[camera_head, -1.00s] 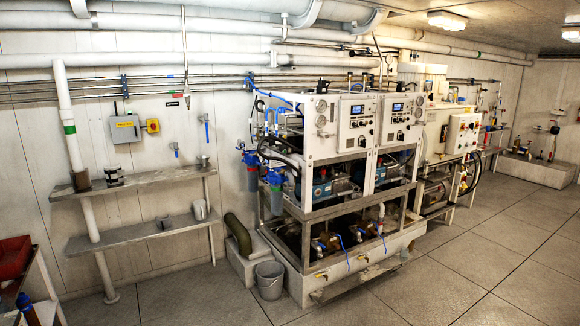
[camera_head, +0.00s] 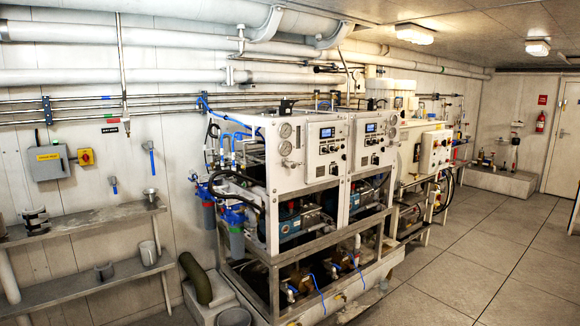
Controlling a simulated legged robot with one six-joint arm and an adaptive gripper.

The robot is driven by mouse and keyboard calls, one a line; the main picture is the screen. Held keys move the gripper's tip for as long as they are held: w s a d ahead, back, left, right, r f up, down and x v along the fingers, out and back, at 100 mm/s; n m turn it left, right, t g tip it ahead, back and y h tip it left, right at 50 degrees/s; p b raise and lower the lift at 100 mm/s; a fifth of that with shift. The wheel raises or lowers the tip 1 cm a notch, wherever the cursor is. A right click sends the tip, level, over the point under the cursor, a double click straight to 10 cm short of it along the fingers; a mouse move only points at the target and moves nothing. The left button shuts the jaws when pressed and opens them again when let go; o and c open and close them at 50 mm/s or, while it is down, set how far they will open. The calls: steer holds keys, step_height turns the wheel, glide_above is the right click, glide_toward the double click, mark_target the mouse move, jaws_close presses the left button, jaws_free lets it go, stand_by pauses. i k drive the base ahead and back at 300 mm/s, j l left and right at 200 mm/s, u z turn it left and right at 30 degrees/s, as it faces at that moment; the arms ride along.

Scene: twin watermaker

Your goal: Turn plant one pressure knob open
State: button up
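The twin watermaker (camera_head: 300,215) stands in the middle of the view, a metal frame with two white control panels side by side. The nearer left panel (camera_head: 325,152) has a small blue screen, round gauges at its left edge and several dark knobs. The right panel (camera_head: 374,140) looks alike. Which unit is plant one, and which knob is the pressure knob, is too small to read. Blue and clear filter housings (camera_head: 235,232) hang at the left side. My gripper is not in view.
Open tiled floor (camera_head: 475,260) lies to the right of the watermaker. Metal shelves (camera_head: 90,225) with cups line the left wall. A bucket (camera_head: 234,317) stands low at the front left. A white control cabinet (camera_head: 436,152) stands beyond, and a fire extinguisher (camera_head: 540,123) hangs by the far door.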

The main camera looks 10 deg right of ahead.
mark_target(292, 164)
steer(key=z, duration=0.35)
steer(key=i+z, duration=0.1)
steer(key=i, duration=1.3)
